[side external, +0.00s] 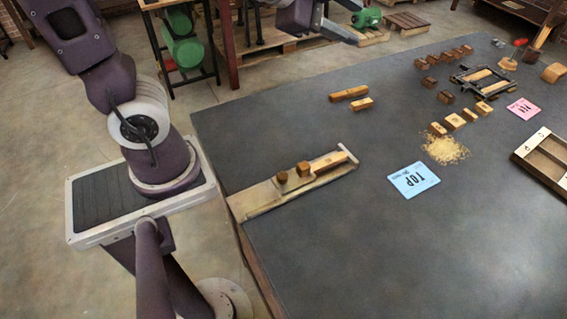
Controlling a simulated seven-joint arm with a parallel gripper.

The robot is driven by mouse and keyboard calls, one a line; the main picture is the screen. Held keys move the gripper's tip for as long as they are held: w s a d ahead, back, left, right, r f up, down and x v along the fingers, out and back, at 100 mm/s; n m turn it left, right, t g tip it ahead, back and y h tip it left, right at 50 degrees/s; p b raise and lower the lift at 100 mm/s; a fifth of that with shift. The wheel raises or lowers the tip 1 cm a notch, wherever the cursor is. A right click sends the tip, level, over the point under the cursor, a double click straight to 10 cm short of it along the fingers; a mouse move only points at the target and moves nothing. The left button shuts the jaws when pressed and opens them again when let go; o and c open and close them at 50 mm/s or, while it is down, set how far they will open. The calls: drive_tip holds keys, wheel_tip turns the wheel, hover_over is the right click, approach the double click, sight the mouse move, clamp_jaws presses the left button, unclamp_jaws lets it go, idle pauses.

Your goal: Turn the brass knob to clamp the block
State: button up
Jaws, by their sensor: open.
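A long pale fixture (262,200) lies on the near left part of the dark table. A light wooden block (328,162) lies along its far end. A small brown block-like piece (303,168) and a small round brownish knob (282,177) stand on it beside that block. The knob may be the brass one; its colour is too small to be sure. I cannot tell whether anything touches the block tightly. My gripper (354,21) is at the top edge, partly cut off, open, with nothing seen between its fingers. It is high and well away from the fixture.
Two wooden bars (349,93) lie behind the fixture. A blue card (413,180), wood shavings (446,148), several small blocks, a black frame (483,80), a pink card (524,108) and a wooden tray (546,158) lie to the right. The table's near middle is clear.

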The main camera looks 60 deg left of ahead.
drive_tip(key=w+d+f+m+g+h, duration=0.1)
drive_tip(key=d+f+m+g+h, duration=0.1)
drive_tip(key=d+f+m+h, duration=0.25)
drive_tip(key=m+g+y, duration=0.1)
drive_tip(key=m+g, duration=1)
drive_tip(key=g, duration=0.2)
approach(283, 175)
drive_tip(key=f, duration=0.1)
drive_tip(key=x, duration=0.6)
drive_tip(key=shift+s+d, duration=0.15)
drive_tip(key=shift+s, duration=0.05)
drive_tip(key=shift+s+d+f+y, duration=0.1)
drive_tip(key=shift+d+f+y, duration=0.15)
drive_tip(key=shift+f, duration=0.15)
clamp_jaws()
